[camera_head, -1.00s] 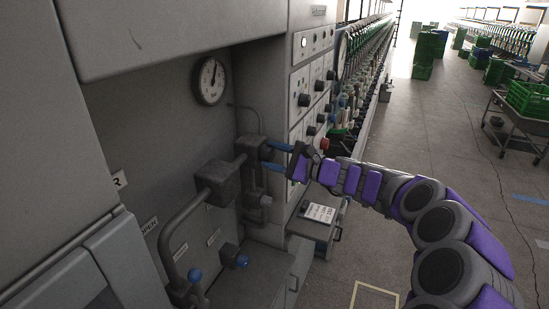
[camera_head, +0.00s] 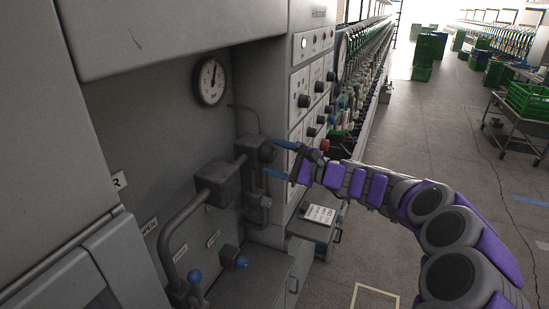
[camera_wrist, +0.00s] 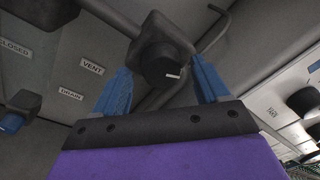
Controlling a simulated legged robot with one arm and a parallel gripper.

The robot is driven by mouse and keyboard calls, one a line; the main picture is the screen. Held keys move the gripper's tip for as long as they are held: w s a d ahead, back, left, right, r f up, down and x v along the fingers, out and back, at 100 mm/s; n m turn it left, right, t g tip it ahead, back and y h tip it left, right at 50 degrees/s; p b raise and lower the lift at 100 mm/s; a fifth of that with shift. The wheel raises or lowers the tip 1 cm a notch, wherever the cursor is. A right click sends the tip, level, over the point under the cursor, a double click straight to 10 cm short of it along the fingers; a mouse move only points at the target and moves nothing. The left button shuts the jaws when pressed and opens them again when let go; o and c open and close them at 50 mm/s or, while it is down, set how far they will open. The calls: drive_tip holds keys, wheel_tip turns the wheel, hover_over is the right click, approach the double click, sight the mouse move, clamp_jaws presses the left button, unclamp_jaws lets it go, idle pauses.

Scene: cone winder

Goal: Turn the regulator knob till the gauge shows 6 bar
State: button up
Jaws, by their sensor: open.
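The regulator knob (camera_head: 266,152) is a dark round knob on the pipe block, below and right of the gauge. In the wrist view the black knob (camera_wrist: 161,66) shows between the fingertips, with a white mark on its face pointing right. The round gauge (camera_head: 210,80) has a pale dial and a dark needle pointing roughly upward; its numbers are too small to read. My gripper (camera_head: 279,159) is open, its blue fingers just right of the knob, pointing at it. In the wrist view the fingers (camera_wrist: 163,84) stand apart on either side of the knob, with nothing held.
Another valve block (camera_head: 217,183) and bent pipe lie left of the knob. Blue-handled valves (camera_head: 232,256) sit lower down. A control panel with a red button (camera_head: 324,145) stands close behind my gripper. Open floor (camera_head: 440,150) lies to the right.

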drive_tip(key=p+v, duration=0.2)
drive_tip(key=v, duration=1.4)
drive_tip(key=shift+d+f, duration=0.15)
drive_tip(key=shift+d, duration=0.05)
drive_tip(key=s+a+f+n+g+h, duration=0.1)
drive_tip(key=s+a+n+g+h, duration=0.2)
drive_tip(key=s, duration=0.4)
drive_tip(key=s+a+n+g, duration=0.2)
drive_tip(key=s+a+n, duration=0.1)
drive_tip(key=s+a, duration=0.4)
drive_tip(key=s+a+f+n+g+h, duration=0.1)
drive_tip(key=s+a+n+g+h, duration=0.15)
drive_tip(key=s, duration=0.55)
drive_tip(key=s+d+f+n+h, duration=0.1)
drive_tip(key=s+d+f+h, duration=0.2)
drive_tip(key=s+d, duration=0.2)
drive_tip(key=s+d+f+n+g+h, duration=0.1)
drive_tip(key=s+d+f+n+h, duration=0.1)
drive_tip(key=s, duration=0.6)
drive_tip(key=s+d+f+n+h, duration=0.1)
drive_tip(key=s+d+f+h, duration=0.4)
drive_tip(key=s+d+h, duration=0.1)
drive_tip(key=s+d, duration=0.1)
drive_tip(key=d, duration=0.1)
drive_tip(key=shift+s+d+n+g, duration=0.3)
drive_tip(key=shift+s+n+g, duration=0.05)
